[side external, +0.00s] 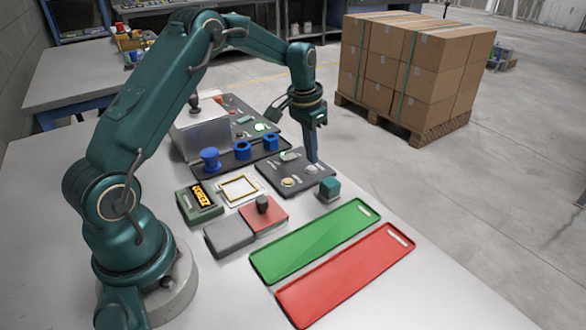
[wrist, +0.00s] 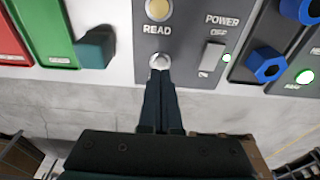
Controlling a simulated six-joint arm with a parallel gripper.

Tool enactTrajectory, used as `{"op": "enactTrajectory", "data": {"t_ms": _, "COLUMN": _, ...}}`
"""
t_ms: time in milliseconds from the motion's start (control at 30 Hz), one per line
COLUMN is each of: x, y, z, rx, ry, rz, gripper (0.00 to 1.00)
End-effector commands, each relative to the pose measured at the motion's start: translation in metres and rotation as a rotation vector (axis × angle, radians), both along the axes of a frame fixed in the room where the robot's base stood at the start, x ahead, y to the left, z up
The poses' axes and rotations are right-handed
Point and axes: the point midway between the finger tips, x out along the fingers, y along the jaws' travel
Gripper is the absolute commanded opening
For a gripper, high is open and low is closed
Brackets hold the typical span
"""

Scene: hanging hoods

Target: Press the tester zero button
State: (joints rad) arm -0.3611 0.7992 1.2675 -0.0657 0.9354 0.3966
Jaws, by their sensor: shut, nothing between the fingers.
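The dark tester panel (side external: 268,178) lies flat on the table. In the wrist view it has a round yellowish button (wrist: 158,9) above the word READ, a POWER rocker switch (wrist: 211,57) and a small lit green lamp (wrist: 227,58). A round silver button (wrist: 159,61) sits below READ; any label under it is hidden by my fingers. My gripper (side external: 314,158) is shut and empty, pointing down over the panel's right end. In the wrist view my gripper (wrist: 160,74) has its tips at the silver button's near edge. I cannot tell whether they touch it.
A teal cube (side external: 329,189) stands close to the panel, with green (side external: 315,240) and red (side external: 345,275) trays in front. Blue spools (side external: 242,150) stand on a dark base behind. A green box with an amber display (side external: 200,201) is to the left.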

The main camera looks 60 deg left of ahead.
Motion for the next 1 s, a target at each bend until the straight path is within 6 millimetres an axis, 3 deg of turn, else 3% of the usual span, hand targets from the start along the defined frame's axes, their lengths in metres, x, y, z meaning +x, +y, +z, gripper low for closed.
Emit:
{"op": "enactTrajectory", "data": {"t_ms": 467, "x": 0.0, "y": 0.0, "z": -0.001, "rx": 0.0, "ry": 0.001, "rz": 0.0, "gripper": 0.0}}
{"op": "enactTrajectory", "data": {"t_ms": 1000, "x": 0.0, "y": 0.0, "z": -0.016, "rx": 0.0, "ry": 0.0, "rz": 0.0, "gripper": 0.0}}
